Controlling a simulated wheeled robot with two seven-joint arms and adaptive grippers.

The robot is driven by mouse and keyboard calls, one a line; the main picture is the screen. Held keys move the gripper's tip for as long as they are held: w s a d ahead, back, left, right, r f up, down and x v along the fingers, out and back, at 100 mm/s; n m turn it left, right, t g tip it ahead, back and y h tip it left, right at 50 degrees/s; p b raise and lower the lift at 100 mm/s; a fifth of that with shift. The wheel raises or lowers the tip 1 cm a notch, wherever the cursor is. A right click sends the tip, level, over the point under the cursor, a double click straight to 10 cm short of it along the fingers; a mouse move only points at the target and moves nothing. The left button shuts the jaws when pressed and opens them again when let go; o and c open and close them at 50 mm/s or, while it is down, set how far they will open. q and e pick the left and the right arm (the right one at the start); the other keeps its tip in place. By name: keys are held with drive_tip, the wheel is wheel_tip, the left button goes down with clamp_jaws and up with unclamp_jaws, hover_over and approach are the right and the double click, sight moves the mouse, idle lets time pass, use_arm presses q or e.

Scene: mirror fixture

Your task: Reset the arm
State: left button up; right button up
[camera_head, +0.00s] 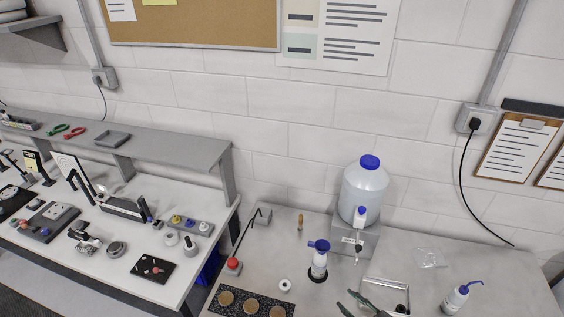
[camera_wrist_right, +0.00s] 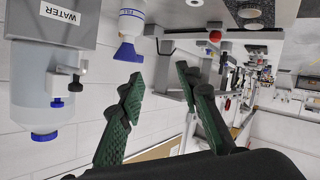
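My right gripper (camera_head: 354,299) shows at the bottom edge of the head view, its dark green fingers over the grey bench (camera_head: 440,285), just left of a small metal frame (camera_head: 385,293). In the right wrist view the two green ridged fingers of my right gripper (camera_wrist_right: 159,72) are spread apart, with nothing held between them. That view looks upside down. The rest of the right arm is out of the head view. My left gripper and arm do not show in either view.
A water jug (camera_head: 365,187) on a grey stand (camera_head: 357,238) and a blue-topped bottle (camera_head: 319,262) stand behind the gripper. A wash bottle (camera_head: 456,298) stands right, near a clear bag (camera_head: 431,258). A dark tray (camera_head: 248,304) lies left. A white table (camera_head: 175,286) holds several instruments.

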drive_tip(key=s+d+f+m+g+h, duration=0.4)
drive_tip(key=s+d+m, duration=0.2)
drive_tip(key=s, duration=0.6)
drive_tip(key=s+d+f+m+g+h, duration=0.4)
drive_tip(key=s+d+m, duration=0.15)
drive_tip(key=s, duration=0.65)
wheel_tip(320, 180, down, 41)
drive_tip(key=s+n+g+b, duration=0.1)
drive_tip(key=b, duration=1.1)
use_arm(q)
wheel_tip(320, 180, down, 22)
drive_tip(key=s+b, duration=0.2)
drive_tip(key=b, duration=0.8)
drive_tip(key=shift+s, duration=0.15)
use_arm(e)
drive_tip(key=s+f+g, duration=0.1)
drive_tip(key=s+f, duration=0.9)
drive_tip(key=f, duration=0.4)
drive_tip(key=s+f, duration=1)
drive_tip(key=f, duration=0.3)
drive_tip(key=shift+f+n+g, duration=0.35)
drive_tip(key=shift+n+g, duration=0.05)
drive_tip(key=shift+n, duration=0.05)
